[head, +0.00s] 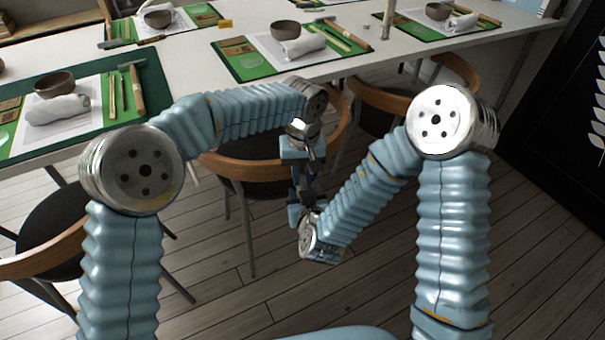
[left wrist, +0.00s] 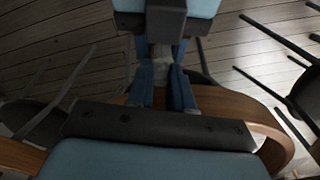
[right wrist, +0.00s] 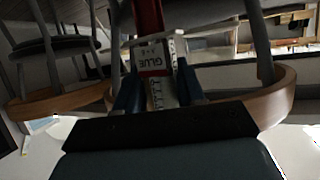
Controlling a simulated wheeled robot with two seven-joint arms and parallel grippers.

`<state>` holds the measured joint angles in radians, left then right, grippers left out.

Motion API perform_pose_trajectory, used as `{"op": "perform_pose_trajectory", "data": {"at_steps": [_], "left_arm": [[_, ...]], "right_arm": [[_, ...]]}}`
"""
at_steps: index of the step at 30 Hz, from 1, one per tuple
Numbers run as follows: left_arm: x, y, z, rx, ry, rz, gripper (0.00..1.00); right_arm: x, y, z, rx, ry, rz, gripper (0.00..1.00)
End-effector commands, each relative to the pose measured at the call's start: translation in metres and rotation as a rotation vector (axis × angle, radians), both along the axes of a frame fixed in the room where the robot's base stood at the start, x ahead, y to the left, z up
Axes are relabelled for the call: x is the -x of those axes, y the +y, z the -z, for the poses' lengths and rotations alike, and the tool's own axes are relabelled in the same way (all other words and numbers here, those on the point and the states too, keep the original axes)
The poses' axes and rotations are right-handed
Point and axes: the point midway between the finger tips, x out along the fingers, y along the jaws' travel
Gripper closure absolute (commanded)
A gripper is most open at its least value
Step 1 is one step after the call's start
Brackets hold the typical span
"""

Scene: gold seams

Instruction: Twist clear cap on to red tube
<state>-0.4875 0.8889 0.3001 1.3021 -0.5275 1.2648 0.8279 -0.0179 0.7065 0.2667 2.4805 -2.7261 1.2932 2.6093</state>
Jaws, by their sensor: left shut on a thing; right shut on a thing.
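My left gripper (head: 303,172) hangs from the left arm in the middle of the head view, just above my right gripper (head: 304,198). In the left wrist view, the left gripper's blue fingers (left wrist: 163,88) are shut on a small pale grey piece, which looks like the clear cap (left wrist: 162,62). In the right wrist view, the right gripper (right wrist: 157,92) is shut on the red tube (right wrist: 148,22), which has a white label reading GLUE. The tube points toward the left gripper. I cannot tell whether cap and tube touch.
A long white table (head: 190,70) stands beyond the arms, with green mats (head: 250,70), bowls (head: 284,30), rolled cloths and tools on it. Wooden-backed chairs (head: 262,166) stand close behind and below the grippers. The plank floor (head: 230,300) is open in front.

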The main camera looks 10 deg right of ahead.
Motion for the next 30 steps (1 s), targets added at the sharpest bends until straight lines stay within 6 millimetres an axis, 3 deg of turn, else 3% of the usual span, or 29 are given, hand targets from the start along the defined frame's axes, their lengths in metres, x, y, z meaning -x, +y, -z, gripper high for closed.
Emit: {"op": "perform_pose_trajectory", "data": {"at_steps": [5,14,18,19,24,30], "left_arm": [[0.0001,-0.0002,0.0,0.0,0.001,0.209,1.0],[-0.0001,0.0001,0.0006,-0.003,0.004,0.924,1.0],[0.0,0.0,0.0005,-0.004,0.004,0.909,1.0],[-0.0001,0.0,0.0005,-0.004,0.004,0.908,0.77],[-0.0002,0.0001,0.0005,-0.003,0.003,0.907,0.51],[-0.0009,0.0004,0.0003,-0.004,0.001,0.905,0.5]], "right_arm": [[0.0,0.0001,-0.0001,0.0,0.0,0.0,1.0],[0.0,0.0001,-0.0001,0.0,0.0,0.0,1.0],[0.0,0.0,-0.0001,0.0,0.0,0.0,1.0],[0.0,0.0,-0.0001,0.0,0.0,0.0,1.0],[0.0,0.0,-0.0001,0.0,0.0,0.0,1.0],[-0.0002,0.0001,-0.0001,0.0,-0.001,0.0,1.0]]}}
